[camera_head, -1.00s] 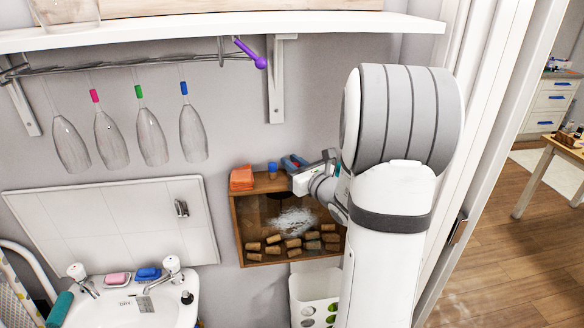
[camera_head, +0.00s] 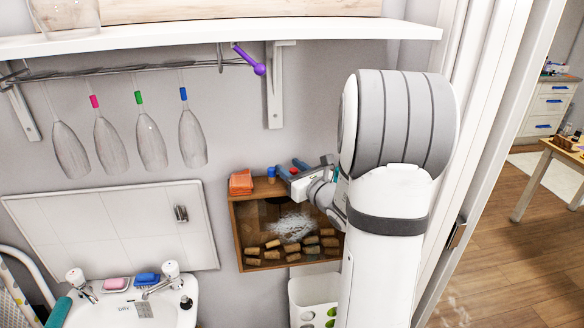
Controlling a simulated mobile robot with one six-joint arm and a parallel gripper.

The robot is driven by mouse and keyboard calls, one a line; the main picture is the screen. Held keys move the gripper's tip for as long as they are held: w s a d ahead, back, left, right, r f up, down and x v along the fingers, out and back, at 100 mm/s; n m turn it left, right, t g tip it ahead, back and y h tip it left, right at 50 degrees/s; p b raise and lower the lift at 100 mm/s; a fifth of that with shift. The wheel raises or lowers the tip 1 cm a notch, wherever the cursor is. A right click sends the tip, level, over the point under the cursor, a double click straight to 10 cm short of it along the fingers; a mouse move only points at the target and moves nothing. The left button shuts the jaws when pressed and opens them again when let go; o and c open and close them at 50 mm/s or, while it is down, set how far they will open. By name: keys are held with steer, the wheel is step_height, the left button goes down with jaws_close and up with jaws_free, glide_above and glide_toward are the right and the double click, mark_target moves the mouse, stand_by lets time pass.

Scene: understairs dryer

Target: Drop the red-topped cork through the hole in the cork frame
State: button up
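The cork frame (camera_head: 236,232) is a shallow brown wooden box on the wall, low in the middle of the head view, with a clear front and several corks (camera_head: 292,247) piled inside. A small red spot, which looks like the top of the red-topped cork (camera_head: 293,171), shows between the fingers. Its body is hidden, and I cannot tell whether the fingers grip it. The hole is not clearly visible; my gripper and wrist cover part of the frame's top.
An orange folded cloth or sponge (camera_head: 241,182) and the blue-topped piece (camera_head: 271,174) stand on the frame's top, left of my gripper. Several hanging glasses (camera_head: 150,138) and a shelf (camera_head: 200,30) are above left. A sink (camera_head: 150,305) is lower left; a white bin (camera_head: 312,297) is below.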

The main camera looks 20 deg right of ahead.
steer(key=s+d+b, duration=0.2)
steer(key=s+b, duration=0.2)
steer(key=s, duration=0.3)
steer(key=s+a+f+n+g+y, duration=0.1)
steer(key=s+a+n+g+y, duration=0.3)
steer(key=a+n, duration=0.5)
steer(key=s+a+f+n+g+y, duration=0.1)
steer(key=s+a+n+g+y, duration=0.35)
steer(key=a, duration=0.75)
steer(key=s+a+f+n+g+h, duration=0.25)
steer(key=s+n+g+h, duration=0.3)
steer(key=s+n, duration=0.45)
steer(key=s+d+n+h, duration=0.2)
steer(key=d+n+h, duration=0.3)
steer(key=n, duration=0.5)
steer(key=shift+d+n+h+p, duration=0.3)
steer(key=shift+d+n+h, duration=0.1)
steer(key=shift+h, duration=0.2)
steer(key=shift+s+d+r, duration=0.1)
steer(key=shift+c, duration=0.4)
